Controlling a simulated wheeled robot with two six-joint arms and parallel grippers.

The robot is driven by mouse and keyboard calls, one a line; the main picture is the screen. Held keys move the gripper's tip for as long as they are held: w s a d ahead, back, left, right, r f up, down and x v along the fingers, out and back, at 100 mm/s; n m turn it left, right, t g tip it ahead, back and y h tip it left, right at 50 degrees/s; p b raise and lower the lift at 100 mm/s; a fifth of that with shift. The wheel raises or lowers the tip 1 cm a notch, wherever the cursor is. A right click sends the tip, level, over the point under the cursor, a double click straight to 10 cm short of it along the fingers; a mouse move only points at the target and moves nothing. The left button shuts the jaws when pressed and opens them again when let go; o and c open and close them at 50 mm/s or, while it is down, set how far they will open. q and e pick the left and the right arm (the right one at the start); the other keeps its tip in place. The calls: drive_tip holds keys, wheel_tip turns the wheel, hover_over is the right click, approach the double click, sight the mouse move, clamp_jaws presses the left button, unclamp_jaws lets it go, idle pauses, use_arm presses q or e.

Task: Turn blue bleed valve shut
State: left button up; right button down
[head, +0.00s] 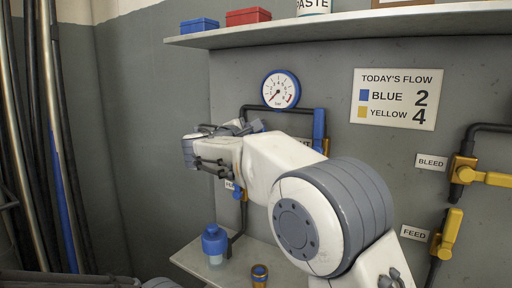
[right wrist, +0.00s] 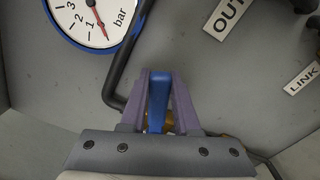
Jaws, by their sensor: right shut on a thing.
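The blue lever of a valve (right wrist: 157,105) stands between the two purple-grey fingers of my right gripper (right wrist: 160,100) in the right wrist view. The fingers are closed against its sides. A bit of brass shows behind the lever; the rest of the valve body is hidden. In the head view my right gripper (head: 241,127) is just below the gauge, and my own arm covers most of the valve and its label. My left gripper is not in view.
A pressure gauge (head: 281,90) hangs above the gripper. A BLEED label (head: 432,162) and a FEED label (head: 415,233) sit beside yellow valves at right. A blue-capped bottle (head: 214,242) stands on the lower shelf (head: 190,262). An upper shelf (head: 350,24) overhangs the panel.

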use_arm(q)
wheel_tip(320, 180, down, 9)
drive_tip(key=b, duration=0.7)
drive_tip(key=shift+b, duration=0.3)
use_arm(e)
drive_tip(key=shift+s+d+f+m, duration=0.1)
drive_tip(key=shift+d+f+m, duration=0.1)
drive_tip(key=shift+f+m, duration=0.95)
drive_tip(key=shift+s+d+f+m, duration=0.15)
drive_tip(key=shift+f+m, duration=0.7)
drive_tip(key=shift+m, duration=0.5)
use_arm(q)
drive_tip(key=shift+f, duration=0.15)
use_arm(e)
drive_tip(key=c, duration=0.6)
unclamp_jaws()
drive_tip(key=shift+c, duration=0.2)
drive_tip(key=shift+r, duration=0.1)
drive_tip(key=shift+a, duration=0.1)
